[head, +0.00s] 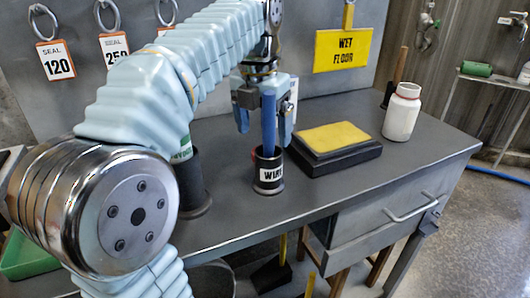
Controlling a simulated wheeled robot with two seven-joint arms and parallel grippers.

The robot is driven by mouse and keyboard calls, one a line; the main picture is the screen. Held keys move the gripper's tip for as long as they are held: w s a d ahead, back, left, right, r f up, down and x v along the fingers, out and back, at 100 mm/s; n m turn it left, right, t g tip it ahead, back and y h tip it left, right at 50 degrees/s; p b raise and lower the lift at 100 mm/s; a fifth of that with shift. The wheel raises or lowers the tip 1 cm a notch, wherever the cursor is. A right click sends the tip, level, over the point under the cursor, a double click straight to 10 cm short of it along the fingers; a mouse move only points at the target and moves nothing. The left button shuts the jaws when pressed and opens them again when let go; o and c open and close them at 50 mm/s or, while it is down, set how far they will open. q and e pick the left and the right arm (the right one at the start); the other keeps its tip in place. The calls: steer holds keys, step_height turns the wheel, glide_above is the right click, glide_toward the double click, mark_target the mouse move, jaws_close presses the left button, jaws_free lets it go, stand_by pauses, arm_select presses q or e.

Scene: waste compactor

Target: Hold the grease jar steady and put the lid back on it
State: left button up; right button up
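I cannot make out a grease jar or a loose lid for certain. A white jar (401,117) with a red band under its white top stands upright at the right of the bench. A dark cylinder (191,184) with a green patch is partly hidden behind my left arm. My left gripper (264,137) points down over the middle of the bench, its fingers apart. A blue stick (269,122) standing in a black labelled cup (268,174) shows between the fingers; I see no clear grip on it. My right gripper is not in view.
A black box (333,158) with a yellow pad on top lies between the cup and the white jar. The grey bench (240,222) is clear along its front. A yellow wet floor sign (342,50) and number tags (56,60) hang at the back.

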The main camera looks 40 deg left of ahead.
arm_select(q)
steer(key=f, duration=0.4)
steer(key=shift+w+f, duration=0.25)
steer(key=shift+f, duration=0.1)
steer(key=c, duration=1.1)
